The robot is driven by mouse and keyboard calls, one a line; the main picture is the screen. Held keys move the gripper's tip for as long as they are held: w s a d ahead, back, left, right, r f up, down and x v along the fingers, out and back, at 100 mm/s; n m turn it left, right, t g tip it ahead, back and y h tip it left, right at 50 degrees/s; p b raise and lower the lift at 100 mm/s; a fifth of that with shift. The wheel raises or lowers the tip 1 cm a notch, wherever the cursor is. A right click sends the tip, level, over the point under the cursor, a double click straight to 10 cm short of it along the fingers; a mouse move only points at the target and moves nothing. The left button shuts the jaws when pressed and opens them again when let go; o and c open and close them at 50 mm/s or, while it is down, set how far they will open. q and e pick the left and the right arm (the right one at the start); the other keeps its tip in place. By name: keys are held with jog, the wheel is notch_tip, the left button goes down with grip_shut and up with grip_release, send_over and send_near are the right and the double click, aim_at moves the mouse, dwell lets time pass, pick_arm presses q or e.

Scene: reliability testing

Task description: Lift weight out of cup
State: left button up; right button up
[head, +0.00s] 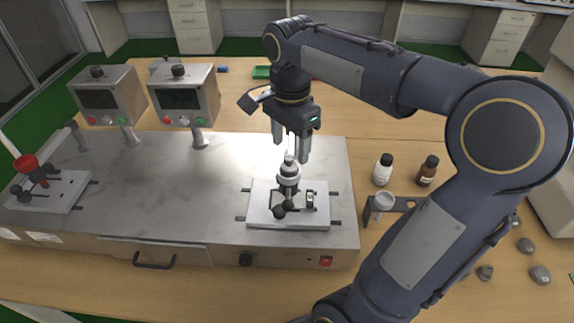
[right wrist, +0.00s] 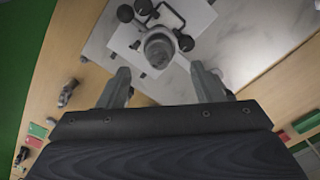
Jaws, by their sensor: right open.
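The cup (head: 289,178) is a small whitish-grey round holder on the white plate of the right test station. The weight (head: 289,160) is a small metal piece with a narrow top, standing upright at the cup; how deep it sits inside is hard to tell. My right gripper (head: 290,151) points down over the cup with its fingers spread, one on each side of the weight's top, with nothing gripped. In the right wrist view the cup and weight (right wrist: 160,49) show from above, beyond the open fingertips. My left gripper is not in view.
The station's white plate (head: 262,217) has black knobs and clamps around the cup. Two control boxes (head: 185,95) stand at the back left on the steel bench (head: 150,200). Bottles (head: 383,170) and a bracket holding a white cup (head: 383,201) are to the right, with grey stones (head: 540,274) beyond.

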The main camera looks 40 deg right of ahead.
aim_at(289, 157)
notch_tip(289, 157, down, 5)
jog(key=shift+a+r, duration=0.15)
jog(key=c, duration=1.3)
